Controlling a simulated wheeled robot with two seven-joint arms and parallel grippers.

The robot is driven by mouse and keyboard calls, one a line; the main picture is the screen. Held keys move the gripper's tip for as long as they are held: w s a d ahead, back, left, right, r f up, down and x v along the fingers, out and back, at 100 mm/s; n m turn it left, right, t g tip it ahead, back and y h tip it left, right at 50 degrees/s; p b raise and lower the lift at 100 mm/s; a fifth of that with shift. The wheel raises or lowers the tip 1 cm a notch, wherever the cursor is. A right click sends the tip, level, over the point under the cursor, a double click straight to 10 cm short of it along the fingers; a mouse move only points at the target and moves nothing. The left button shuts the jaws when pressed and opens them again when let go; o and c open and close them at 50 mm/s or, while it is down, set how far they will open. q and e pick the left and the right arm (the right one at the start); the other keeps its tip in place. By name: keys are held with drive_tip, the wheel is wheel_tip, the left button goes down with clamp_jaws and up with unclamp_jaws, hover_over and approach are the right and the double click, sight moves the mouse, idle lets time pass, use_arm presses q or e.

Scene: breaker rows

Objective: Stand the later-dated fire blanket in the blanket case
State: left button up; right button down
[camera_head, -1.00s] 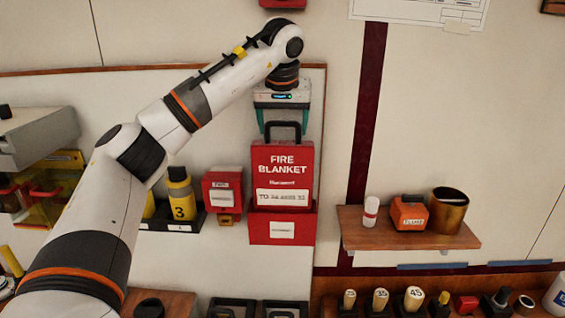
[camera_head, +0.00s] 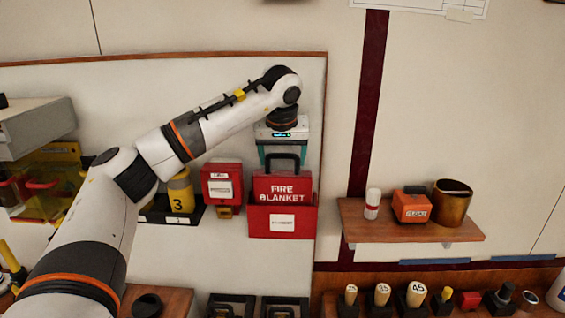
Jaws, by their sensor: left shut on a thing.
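The red fire blanket pack (camera_head: 282,188) stands upright inside the red blanket case (camera_head: 282,222) on the wall panel. Only its upper part with the words FIRE BLANKET shows above the case's front; its date label is hidden. My left gripper (camera_head: 282,160) points down from above, shut on the pack's black handle. The case has a white label on its front. My right gripper is not in view.
A red box (camera_head: 221,183) hangs left of the case, beside a yellow cylinder marked 3 (camera_head: 180,192). A wooden shelf (camera_head: 412,228) to the right holds a white bottle, an orange box (camera_head: 411,206) and a bronze cup (camera_head: 452,204). Several small items line the bottom right ledge.

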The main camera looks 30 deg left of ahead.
use_arm(q)
drive_tip(key=shift+w+r, duration=0.1)
drive_tip(key=shift+d, duration=0.1)
drive_tip(key=o, duration=2)
drive_tip(key=shift+s+r, duration=0.2)
drive_tip(key=shift+r, duration=0.15)
drive_tip(key=b+v, duration=0.2)
drive_tip(key=v, duration=0.9)
drive_tip(key=shift+s+d+r+b, duration=0.1)
drive_tip(key=shift+d+b, duration=0.05)
drive_tip(key=shift+b, duration=0.15)
